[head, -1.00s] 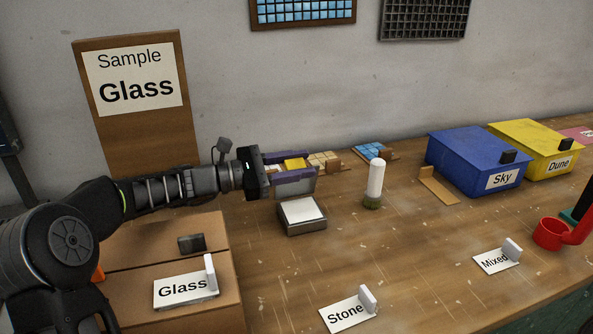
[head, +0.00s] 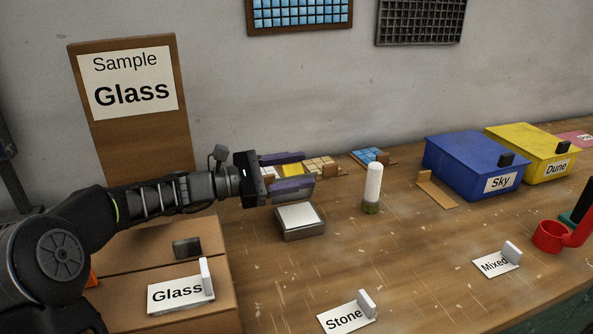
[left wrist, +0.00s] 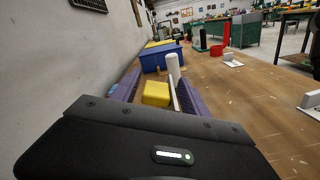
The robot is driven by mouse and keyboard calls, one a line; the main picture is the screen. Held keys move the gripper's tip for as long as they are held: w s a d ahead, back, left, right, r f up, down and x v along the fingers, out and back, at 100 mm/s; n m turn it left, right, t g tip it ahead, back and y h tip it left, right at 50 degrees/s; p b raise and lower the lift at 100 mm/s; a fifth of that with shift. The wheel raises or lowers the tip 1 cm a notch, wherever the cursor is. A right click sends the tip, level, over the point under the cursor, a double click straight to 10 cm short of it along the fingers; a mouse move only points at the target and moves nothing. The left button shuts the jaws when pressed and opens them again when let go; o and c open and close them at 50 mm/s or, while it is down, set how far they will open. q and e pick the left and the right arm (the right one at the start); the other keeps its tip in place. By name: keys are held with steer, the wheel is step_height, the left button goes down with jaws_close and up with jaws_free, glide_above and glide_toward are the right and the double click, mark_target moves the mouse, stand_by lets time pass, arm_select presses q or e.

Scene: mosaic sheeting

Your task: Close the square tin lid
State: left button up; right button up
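The square tin (head: 301,232) is a small grey metal box on the table with a pale top face showing. A grey panel, seemingly its lid, stands raised at the tin's far side, mostly hidden behind my near finger. My left gripper (head: 287,173) is open above and behind the tin, with purple fingers apart. In the left wrist view a thin upright edge, likely the lid (left wrist: 176,97), shows between the fingers, close to the right one. I cannot tell if it touches. A yellow block (left wrist: 156,93) also shows between the fingers. My right gripper is not in view.
A white cylinder with a green base (head: 372,188) stands right of the tin. Tan tiles (head: 321,167) and blue tiles (head: 369,157) lie behind. Blue (head: 460,150) and yellow (head: 545,145) boxes stand at the right. The table between the tin and the Stone sign (head: 346,317) is clear.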

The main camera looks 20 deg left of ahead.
arm_select(q)
steer(key=shift+v, duration=3.95)
steer(key=shift+c, duration=0.2)
